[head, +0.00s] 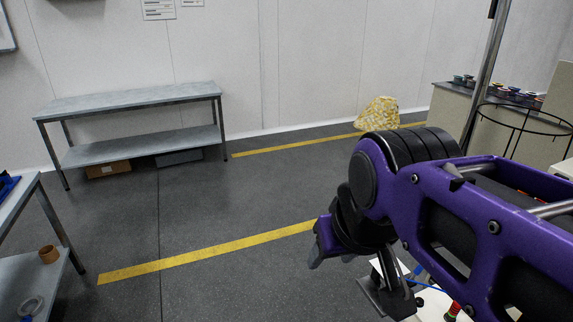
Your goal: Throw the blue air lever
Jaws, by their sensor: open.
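My gripper (331,256) shows at the end of my purple arm, left of the wrist, pointing down with two grey tips apart; it is open and nothing shows between the tips. I cannot make out the blue air lever for certain. A thin blue strip (428,286) shows below my arm, over a pale surface, to the right of my gripper and apart from it. My arm hides much of that area.
A grey bench (135,97) stands at the back wall. A table (22,215) is at the left edge. A yellow patterned sack (378,114) sits by the wall. The middle floor is clear.

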